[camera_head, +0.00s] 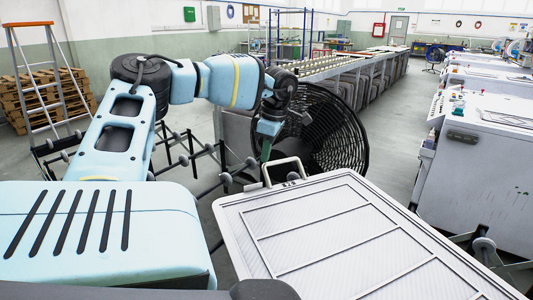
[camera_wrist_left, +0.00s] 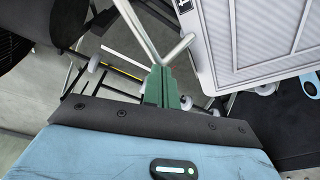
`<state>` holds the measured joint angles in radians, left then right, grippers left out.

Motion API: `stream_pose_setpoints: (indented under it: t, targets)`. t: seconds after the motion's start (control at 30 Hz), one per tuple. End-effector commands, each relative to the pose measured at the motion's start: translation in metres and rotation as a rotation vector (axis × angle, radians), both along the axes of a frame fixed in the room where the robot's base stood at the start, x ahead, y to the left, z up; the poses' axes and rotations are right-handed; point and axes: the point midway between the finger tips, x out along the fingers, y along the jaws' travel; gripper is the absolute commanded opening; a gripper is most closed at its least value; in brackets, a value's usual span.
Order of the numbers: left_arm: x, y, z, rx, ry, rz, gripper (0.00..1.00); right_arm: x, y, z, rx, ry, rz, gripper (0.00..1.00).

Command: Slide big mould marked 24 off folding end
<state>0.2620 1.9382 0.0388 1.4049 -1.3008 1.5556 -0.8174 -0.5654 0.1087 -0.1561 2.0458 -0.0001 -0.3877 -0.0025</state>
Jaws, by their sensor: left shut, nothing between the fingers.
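A large pale grey mould (camera_head: 325,225) with a ribbed, framed face lies in front of me in the head view. A light metal handle (camera_head: 284,161) rises at its far left corner. The mould also shows at the upper right of the left wrist view (camera_wrist_left: 262,45), with a small dark label at its top edge that I cannot read as 24. My left gripper (camera_head: 265,152) is shut and empty, its green fingers close beside the handle. In the left wrist view the closed fingertips (camera_wrist_left: 161,72) are by the handle bars; I cannot tell whether they touch. My right gripper is not visible.
A large black fan (camera_head: 325,130) stands just behind the mould. Dark metal racks (camera_head: 195,160) are below my left arm. A ladder (camera_head: 45,85) and wooden pallets stand at the left. A white machine (camera_head: 485,170) stands at the right, with clear floor (camera_head: 398,165) before it.

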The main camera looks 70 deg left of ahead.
Motion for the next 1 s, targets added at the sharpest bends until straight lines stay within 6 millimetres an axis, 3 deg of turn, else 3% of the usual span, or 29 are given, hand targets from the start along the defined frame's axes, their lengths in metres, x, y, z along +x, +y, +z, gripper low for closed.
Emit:
stream_pose_setpoints:
  t: [0.17,0.47,0.7,1.0]
  targets:
    - [-0.001,-0.005,0.007,-0.003,0.007,0.001,0.00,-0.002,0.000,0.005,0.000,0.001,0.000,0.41]
    - [0.045,-0.041,0.002,0.002,0.012,-0.001,0.00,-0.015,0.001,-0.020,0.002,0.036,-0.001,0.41]
    - [0.077,-0.068,0.003,-0.001,0.007,0.001,0.00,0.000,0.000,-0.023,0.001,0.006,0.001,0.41]
    - [0.091,-0.079,0.006,-0.003,0.004,0.001,0.00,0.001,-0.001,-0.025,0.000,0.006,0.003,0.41]
